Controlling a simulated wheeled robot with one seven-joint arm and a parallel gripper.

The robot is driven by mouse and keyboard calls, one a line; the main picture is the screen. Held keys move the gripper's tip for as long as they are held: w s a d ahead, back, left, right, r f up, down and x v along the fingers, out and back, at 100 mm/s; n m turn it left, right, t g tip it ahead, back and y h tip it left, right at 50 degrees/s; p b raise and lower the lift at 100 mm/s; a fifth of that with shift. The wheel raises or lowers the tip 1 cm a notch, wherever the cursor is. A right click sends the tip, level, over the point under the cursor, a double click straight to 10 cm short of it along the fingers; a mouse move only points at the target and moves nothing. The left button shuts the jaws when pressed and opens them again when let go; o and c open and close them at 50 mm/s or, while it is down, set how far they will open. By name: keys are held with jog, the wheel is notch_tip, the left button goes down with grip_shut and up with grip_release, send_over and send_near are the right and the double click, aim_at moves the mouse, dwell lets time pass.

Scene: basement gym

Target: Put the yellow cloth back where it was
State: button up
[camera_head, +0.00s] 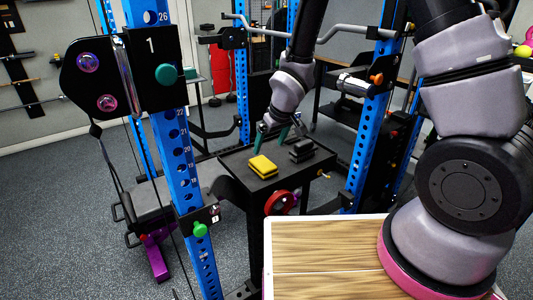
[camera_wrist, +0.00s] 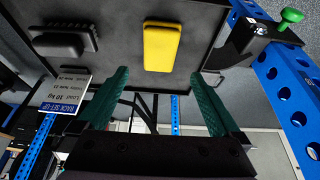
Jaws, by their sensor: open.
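The yellow cloth (camera_head: 263,166) is a folded block lying flat on the black tray table (camera_head: 240,160) near its front left part. It also shows in the wrist view (camera_wrist: 162,47), at the upper middle. My gripper (camera_head: 269,143) hangs just behind the cloth in the head view. In the wrist view its two green fingers (camera_wrist: 160,73) are spread wide with nothing between them. The cloth lies ahead of the fingertips, apart from them and roughly centred between them.
A black block stack (camera_head: 301,150) stands right of the cloth on the table. Blue rack posts (camera_head: 182,170) stand on both sides of the table. A wooden-topped surface (camera_head: 325,260) is in front.

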jog(key=s+d+r+m+t+h, duration=0.1)
jog(key=d+r+m, duration=0.2)
jog(key=d+r, duration=0.65)
jog(key=s+d+r+m+t, duration=0.1)
jog(key=d+r+m, duration=0.35)
jog(key=r, duration=0.85)
jog(key=s+d+r+m, duration=0.1)
jog(key=s+d+r, duration=0.3)
jog(key=s, duration=0.3)
jog(key=s+d+r+m+t, duration=0.1)
jog(key=s+d+r+m, duration=0.1)
jog(key=s+d+r, duration=0.2)
jog(key=s+v, duration=0.1)
jog(key=v, duration=0.3)
jog(key=shift+d+f+m, duration=0.1)
jog(key=shift+d+m, duration=0.05)
jog(key=shift+m, duration=0.1)
jog(key=shift+c, duration=0.3)
